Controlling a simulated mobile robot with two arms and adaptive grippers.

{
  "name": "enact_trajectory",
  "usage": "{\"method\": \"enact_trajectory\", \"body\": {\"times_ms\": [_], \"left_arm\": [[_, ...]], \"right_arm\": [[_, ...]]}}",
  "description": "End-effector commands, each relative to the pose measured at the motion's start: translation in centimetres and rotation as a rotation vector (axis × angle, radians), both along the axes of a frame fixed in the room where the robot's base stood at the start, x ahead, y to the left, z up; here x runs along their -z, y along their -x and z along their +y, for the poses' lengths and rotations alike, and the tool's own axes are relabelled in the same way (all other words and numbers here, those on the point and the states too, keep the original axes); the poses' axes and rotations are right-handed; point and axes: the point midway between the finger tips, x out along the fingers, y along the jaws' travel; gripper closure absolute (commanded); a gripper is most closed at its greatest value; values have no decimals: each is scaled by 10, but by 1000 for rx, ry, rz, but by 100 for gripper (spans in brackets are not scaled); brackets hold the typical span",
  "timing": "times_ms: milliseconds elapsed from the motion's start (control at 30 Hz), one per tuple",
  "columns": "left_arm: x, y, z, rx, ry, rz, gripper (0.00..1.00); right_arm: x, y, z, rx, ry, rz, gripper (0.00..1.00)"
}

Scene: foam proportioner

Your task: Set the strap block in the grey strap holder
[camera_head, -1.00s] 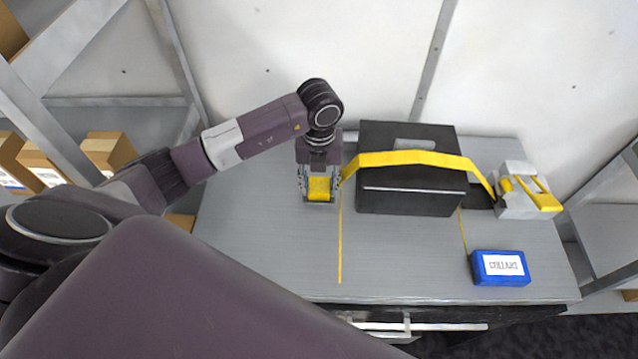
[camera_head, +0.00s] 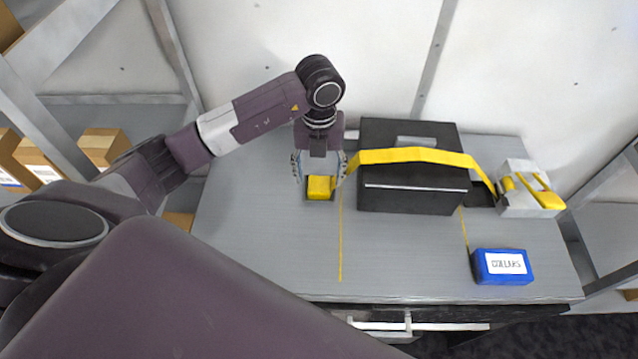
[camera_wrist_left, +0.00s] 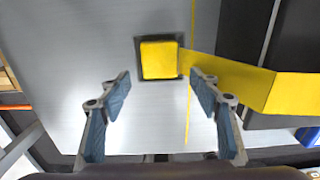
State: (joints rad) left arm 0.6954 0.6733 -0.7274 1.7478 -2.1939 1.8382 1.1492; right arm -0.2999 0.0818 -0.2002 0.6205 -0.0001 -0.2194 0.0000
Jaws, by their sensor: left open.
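The yellow strap block (camera_head: 320,187) sits in the small dark grey strap holder (camera_head: 320,198) on the bench, left of the black case. In the left wrist view the block (camera_wrist_left: 159,60) lies inside the holder's square rim (camera_wrist_left: 139,58), with the rim showing around it. The yellow strap (camera_head: 415,156) runs from the block over the black case to the right. My left gripper (camera_head: 319,174) is open above the block; in the left wrist view its fingers (camera_wrist_left: 159,88) are apart and clear of the block. My right gripper is not in view.
The black case (camera_head: 412,199) stands right of the holder. A grey ratchet unit (camera_head: 520,200) with yellow parts is at the bench's right end. A blue labelled box (camera_head: 502,267) lies at the front right. The bench's front left is clear.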

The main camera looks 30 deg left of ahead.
Motion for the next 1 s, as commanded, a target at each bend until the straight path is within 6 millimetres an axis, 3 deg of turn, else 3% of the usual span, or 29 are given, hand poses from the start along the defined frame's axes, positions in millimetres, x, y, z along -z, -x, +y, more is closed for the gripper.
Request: {"method": "enact_trajectory", "body": {"times_ms": [200,400,1000], "left_arm": [[-49,-2,0,0,-1,-6,43],[-77,-1,0,0,0,-3,43],[-84,0,0,0,0,0,43]], "right_arm": [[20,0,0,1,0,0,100],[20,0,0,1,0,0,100],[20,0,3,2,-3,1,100]]}}
